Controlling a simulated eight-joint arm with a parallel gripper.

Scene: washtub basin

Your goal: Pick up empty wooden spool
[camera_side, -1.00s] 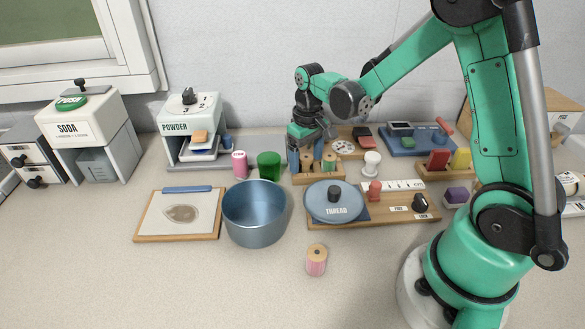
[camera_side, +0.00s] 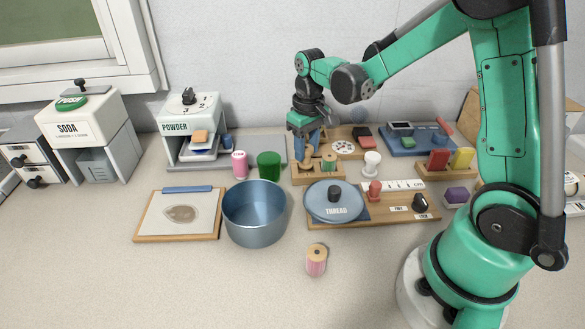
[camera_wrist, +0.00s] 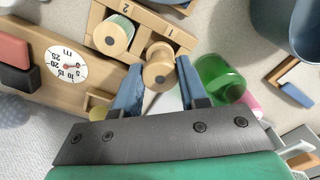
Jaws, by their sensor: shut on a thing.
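The empty wooden spool (camera_wrist: 159,66) is bare pale wood and sits between the two blue fingertips of my gripper (camera_wrist: 161,80) in the wrist view. My gripper (camera_side: 308,143) is shut on it, over the left part of the wooden spool rack (camera_side: 318,179) in the side view. The fingers partly hide the spool there, and I cannot tell whether it is clear of the rack. A spool with green thread (camera_side: 329,161) stands in the rack beside it and also shows in the wrist view (camera_wrist: 115,35).
A pink-striped spool (camera_side: 316,260) stands on open counter nearer the front.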

